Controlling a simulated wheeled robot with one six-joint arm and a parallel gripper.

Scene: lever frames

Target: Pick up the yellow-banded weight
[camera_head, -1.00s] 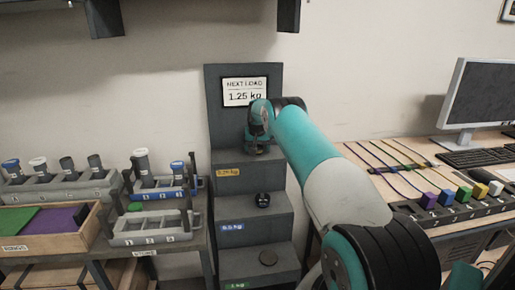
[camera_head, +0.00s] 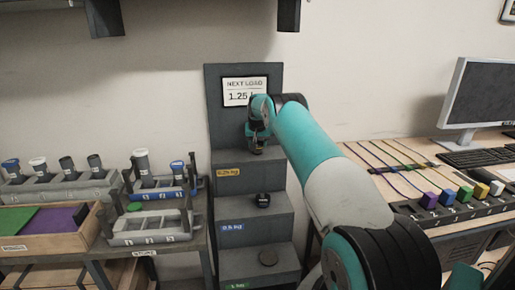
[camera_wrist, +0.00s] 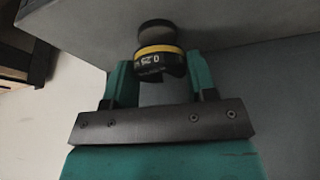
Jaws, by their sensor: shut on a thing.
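The yellow-banded weight (camera_wrist: 158,62) is a dark cylinder with a yellow band and the marking 0.25. It sits between the two fingers of my gripper (camera_wrist: 159,76) in the wrist view, and the gripper is shut on it. In the head view the weight (camera_head: 257,149) is small and partly hidden by my gripper (camera_head: 257,141), over the top step of the grey stand (camera_head: 228,187). A dark round patch lies just beyond the weight in the wrist view. I cannot tell how large the gap to the step is.
A sign (camera_head: 243,91) hangs behind, partly covered by my arm. A rack table (camera_head: 150,233) stands left and a desk with a monitor (camera_head: 480,95) right.

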